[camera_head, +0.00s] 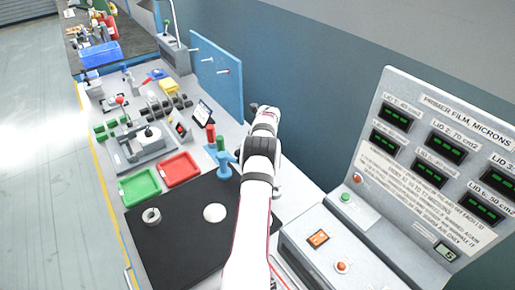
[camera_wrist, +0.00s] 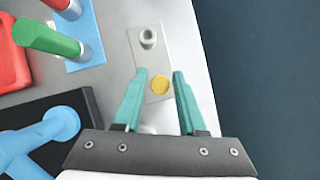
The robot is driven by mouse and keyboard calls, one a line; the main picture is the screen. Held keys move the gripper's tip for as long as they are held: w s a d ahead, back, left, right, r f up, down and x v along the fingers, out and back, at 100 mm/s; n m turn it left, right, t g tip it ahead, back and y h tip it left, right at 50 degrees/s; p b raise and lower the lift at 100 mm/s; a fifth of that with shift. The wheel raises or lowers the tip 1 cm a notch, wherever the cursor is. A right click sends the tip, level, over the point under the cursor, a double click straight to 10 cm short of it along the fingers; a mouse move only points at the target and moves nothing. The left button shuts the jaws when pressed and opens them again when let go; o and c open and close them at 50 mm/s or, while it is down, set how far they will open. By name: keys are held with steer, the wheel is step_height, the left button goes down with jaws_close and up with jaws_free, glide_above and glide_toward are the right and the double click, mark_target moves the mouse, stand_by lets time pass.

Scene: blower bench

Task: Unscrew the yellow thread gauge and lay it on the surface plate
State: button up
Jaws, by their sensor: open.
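The yellow thread gauge shows in the wrist view as a round yellow top (camera_wrist: 160,85) on a light grey plate (camera_wrist: 139,60), seen from above. My gripper (camera_wrist: 161,74) is open, with one teal finger on each side of the yellow top in the picture. I cannot tell how far the fingertips are above it or whether they touch it. In the head view my gripper (camera_head: 265,118) is near the blue panel, and the yellow gauge is hidden there. The black surface plate (camera_head: 180,255) lies at the front and carries a grey ring (camera_head: 151,215) and a pale disc (camera_head: 215,212).
A metal post (camera_wrist: 148,37) stands beside the yellow top. Red and green gauges (camera_wrist: 45,38) are on a blue base (camera_wrist: 88,40). A blue stand (camera_head: 224,157) is at the surface plate's edge. Green (camera_head: 139,186) and red (camera_head: 180,169) trays lie behind the plate; a display console (camera_head: 430,160) is right.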

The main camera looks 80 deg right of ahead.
jaws_close()
steer(key=shift+n+t+y, duration=0.3)
steer(key=shift+n+t, duration=0.2)
steer(key=shift+n, duration=0.7)
steer(key=shift+n+t+y, duration=0.4)
steer(key=shift+n, duration=0.7)
steer(key=shift+a, duration=0.1)
jaws_free()
steer(key=shift+r+m+g, duration=0.1)
steer(key=shift+m+g, duration=0.3)
steer(key=shift+m, duration=0.5)
steer(key=m+g+h, duration=0.1)
steer(key=m, duration=0.1)
steer(key=shift+s+m, duration=0.1)
steer(key=shift+m, duration=0.3)
